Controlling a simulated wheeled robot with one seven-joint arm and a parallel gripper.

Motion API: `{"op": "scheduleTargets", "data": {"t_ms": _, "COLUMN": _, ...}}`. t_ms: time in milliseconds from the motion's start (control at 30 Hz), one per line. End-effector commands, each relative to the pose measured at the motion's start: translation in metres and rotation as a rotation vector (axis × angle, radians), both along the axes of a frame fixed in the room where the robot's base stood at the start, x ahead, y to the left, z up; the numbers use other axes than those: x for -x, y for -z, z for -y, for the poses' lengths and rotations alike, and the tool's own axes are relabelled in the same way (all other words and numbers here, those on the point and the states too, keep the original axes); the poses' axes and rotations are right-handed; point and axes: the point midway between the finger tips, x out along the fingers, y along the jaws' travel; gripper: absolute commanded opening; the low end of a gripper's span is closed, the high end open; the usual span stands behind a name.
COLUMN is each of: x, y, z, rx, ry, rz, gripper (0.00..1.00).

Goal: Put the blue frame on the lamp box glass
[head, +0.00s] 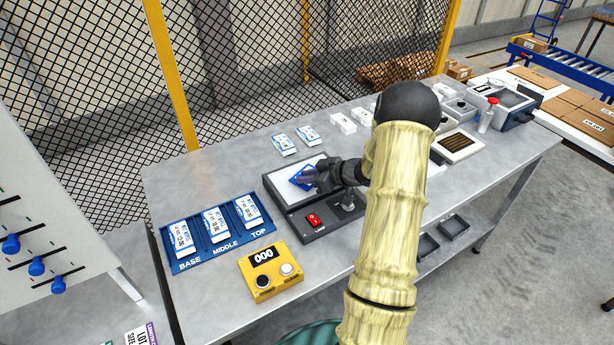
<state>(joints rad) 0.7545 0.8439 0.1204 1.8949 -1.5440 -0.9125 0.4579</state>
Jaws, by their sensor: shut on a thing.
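The lamp box (328,227) is a dark grey housing in the middle of the bench, with a pale glass (287,188) on its left part and a red switch on its front. My gripper (312,178) is over the glass, shut on the blue frame (301,175). The blue frame is seen at an angle over the glass, and my fingers cover part of it. I cannot tell whether it touches the glass or hangs just above it.
A blue tray (222,247) marked BASE, MIDDLE and TOP holds white-and-blue packs at the left. A yellow counter box (270,270) reading 000 stands in front. Two similar packs (284,144) lie behind the lamp box. My arm hides part of the bench's right side.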

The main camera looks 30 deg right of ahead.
Motion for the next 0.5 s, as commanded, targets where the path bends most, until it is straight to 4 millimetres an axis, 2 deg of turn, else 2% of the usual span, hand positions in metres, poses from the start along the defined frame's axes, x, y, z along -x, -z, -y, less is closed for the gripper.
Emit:
{"op": "scheduleTargets", "data": {"t_ms": 33, "x": 0.0, "y": 0.0022, "z": -0.0003, "rx": -0.001, "ry": 0.0, "rz": -0.001, "gripper": 0.0}}
{"op": "scheduleTargets", "data": {"t_ms": 67, "x": -0.0001, "y": 0.0014, "z": -0.0001, "rx": 0.0, "ry": 0.0, "rz": 0.0, "gripper": 0.24}}
{"op": "scheduleTargets", "data": {"t_ms": 133, "x": 0.0, "y": 0.0013, "z": -0.0001, "rx": 0.0, "ry": 0.0, "rz": 0.0, "gripper": 0.38}}
{"op": "scheduleTargets", "data": {"t_ms": 500, "x": 0.0, "y": -0.0023, "z": 0.0001, "rx": 0.0, "ry": 0.0, "rz": 0.0, "gripper": 0.4}}
